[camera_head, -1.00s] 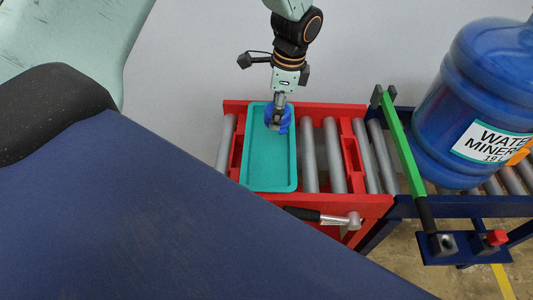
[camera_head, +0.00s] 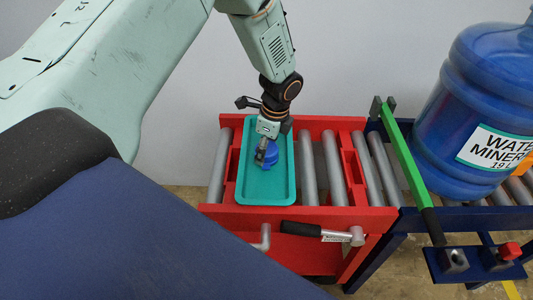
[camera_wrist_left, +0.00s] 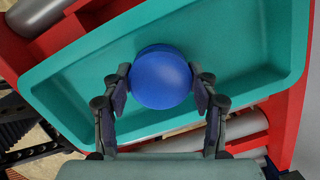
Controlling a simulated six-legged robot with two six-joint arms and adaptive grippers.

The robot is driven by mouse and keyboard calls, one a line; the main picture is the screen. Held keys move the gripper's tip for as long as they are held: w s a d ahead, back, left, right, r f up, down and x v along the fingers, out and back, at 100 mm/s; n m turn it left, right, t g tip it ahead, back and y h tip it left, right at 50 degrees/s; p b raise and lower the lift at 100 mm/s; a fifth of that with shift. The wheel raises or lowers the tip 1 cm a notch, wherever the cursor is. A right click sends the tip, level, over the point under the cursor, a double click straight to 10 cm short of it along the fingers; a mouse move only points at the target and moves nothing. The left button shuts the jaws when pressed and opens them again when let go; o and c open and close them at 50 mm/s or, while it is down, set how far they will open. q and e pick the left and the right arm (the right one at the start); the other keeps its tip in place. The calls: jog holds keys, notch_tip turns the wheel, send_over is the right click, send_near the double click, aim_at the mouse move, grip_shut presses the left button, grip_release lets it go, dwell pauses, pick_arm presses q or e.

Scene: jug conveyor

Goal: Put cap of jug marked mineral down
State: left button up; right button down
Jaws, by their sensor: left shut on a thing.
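The blue cap (camera_head: 271,153) is between the fingers of my left gripper (camera_head: 266,152), over the teal tray (camera_head: 266,191). In the left wrist view the round cap (camera_wrist_left: 160,77) sits between the two fingertips of my left gripper (camera_wrist_left: 162,84), which is shut on it. The tray (camera_wrist_left: 235,40) spreads below it; I cannot tell whether the cap touches the tray floor. The blue jug (camera_head: 470,110) with a white label, partly reading "WATER MINERAL", stands at the right on the conveyor. My right gripper is not in view.
The tray lies on a red roller section (camera_head: 360,222) with grey rollers (camera_head: 333,165). A green bar (camera_head: 404,160) stands between this section and the jug. A black-handled lever (camera_head: 300,228) is at the front of the red frame.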

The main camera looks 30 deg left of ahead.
aim_at(273, 150)
pick_arm(q)
jog(key=shift+f, duration=0.65)
jog(key=shift+d+r, duration=0.1)
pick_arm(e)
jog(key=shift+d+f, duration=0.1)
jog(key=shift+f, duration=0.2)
pick_arm(q)
jog(key=o, duration=0.8)
jog(key=shift+c, duration=0.2)
notch_tip(273, 150, up, 12)
jog(key=d+p, duration=0.1)
jog(key=p, duration=0.3)
jog(key=shift+d, duration=0.4)
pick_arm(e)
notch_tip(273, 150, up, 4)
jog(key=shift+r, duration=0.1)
